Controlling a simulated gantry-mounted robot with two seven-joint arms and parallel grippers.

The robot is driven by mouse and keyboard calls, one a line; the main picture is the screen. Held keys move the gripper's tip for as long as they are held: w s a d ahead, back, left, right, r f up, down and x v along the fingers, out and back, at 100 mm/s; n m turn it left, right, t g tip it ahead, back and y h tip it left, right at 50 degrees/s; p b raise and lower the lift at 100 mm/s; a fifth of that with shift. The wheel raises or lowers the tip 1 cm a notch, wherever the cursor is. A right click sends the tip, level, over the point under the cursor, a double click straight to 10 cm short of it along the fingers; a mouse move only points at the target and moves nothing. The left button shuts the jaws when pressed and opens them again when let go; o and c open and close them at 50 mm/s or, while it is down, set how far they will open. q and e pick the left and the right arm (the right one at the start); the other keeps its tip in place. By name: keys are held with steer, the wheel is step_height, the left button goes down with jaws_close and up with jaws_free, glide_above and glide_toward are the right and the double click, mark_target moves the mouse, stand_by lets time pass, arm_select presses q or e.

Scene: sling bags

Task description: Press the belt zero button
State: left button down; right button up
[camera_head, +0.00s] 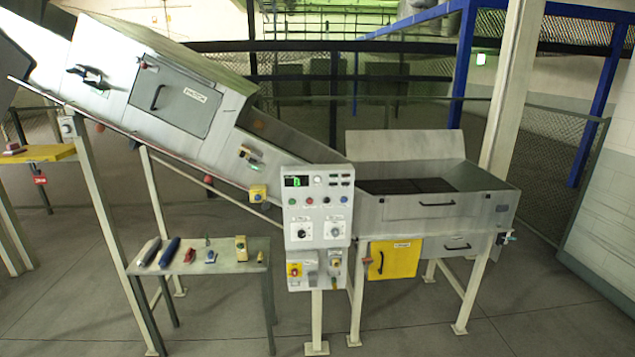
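A grey control panel (318,216) stands upright on a post in the middle of the view. It has a small display (296,181) with a green lit character at its upper left. A row of small coloured round buttons (317,200) runs below the display, and two dials sit on white plates under that row. The labels are too small to read, so I cannot tell which button is the belt zero button. Neither of my grippers is in view.
An inclined conveyor housing (175,95) rises to the left behind the panel. A metal hopper table (437,205) with a yellow door (394,259) stands right. A small table (225,258) with several tools stands front left. The floor in front is clear.

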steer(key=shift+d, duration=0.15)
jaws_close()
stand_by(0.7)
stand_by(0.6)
